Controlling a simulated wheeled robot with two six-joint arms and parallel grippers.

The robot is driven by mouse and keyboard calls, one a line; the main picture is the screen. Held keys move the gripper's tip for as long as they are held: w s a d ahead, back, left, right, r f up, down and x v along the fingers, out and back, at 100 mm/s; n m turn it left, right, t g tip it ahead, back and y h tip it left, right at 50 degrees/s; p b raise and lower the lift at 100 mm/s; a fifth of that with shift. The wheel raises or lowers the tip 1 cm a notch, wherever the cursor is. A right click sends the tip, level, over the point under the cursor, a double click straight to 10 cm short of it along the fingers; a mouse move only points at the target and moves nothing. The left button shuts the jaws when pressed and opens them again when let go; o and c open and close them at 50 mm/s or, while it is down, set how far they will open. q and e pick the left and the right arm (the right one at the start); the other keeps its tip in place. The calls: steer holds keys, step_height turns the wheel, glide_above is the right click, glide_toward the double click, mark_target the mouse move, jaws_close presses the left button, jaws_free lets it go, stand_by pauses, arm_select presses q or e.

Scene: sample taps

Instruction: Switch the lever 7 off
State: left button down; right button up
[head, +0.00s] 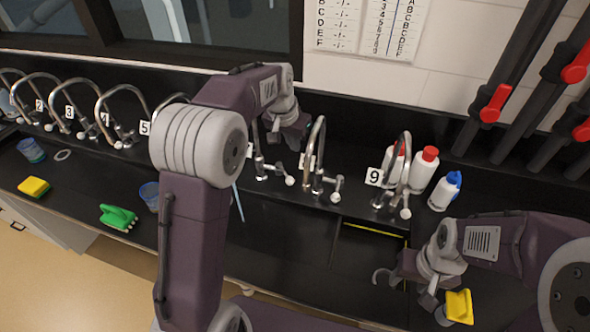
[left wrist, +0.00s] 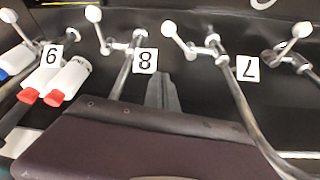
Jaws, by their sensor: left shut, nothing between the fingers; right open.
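Lever 7 (head: 290,181) is a thin metal rod with a white ball end on the tap beside the number 7 label. It also shows in the left wrist view (left wrist: 168,30), where the picture is upside down and the label 7 (left wrist: 247,68) reads clearly. My left gripper (head: 295,140) is shut and empty, above and behind taps 7 and 8. In the left wrist view its fingertips (left wrist: 161,78) show between labels 8 and 7, apart from the lever. My right gripper (head: 390,280) is open over the counter at the right.
Tap 8 (head: 318,165) and tap 9 (head: 404,175) stand to the right. White bottles (head: 423,168) stand behind tap 9. A green brush (head: 118,217), a yellow sponge (head: 34,187) and a blue cup (head: 149,194) lie left. A yellow object (head: 459,306) is near my right gripper.

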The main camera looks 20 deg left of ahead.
mark_target(285, 173)
steer(key=shift+r+p, duration=0.35)
arm_select(q)
step_height(285, 173, down, 10)
steer(key=shift+s, duration=0.3)
arm_select(e)
steer(key=shift+r, duration=0.1)
arm_select(q)
steer(key=shift+w+f, duration=0.1)
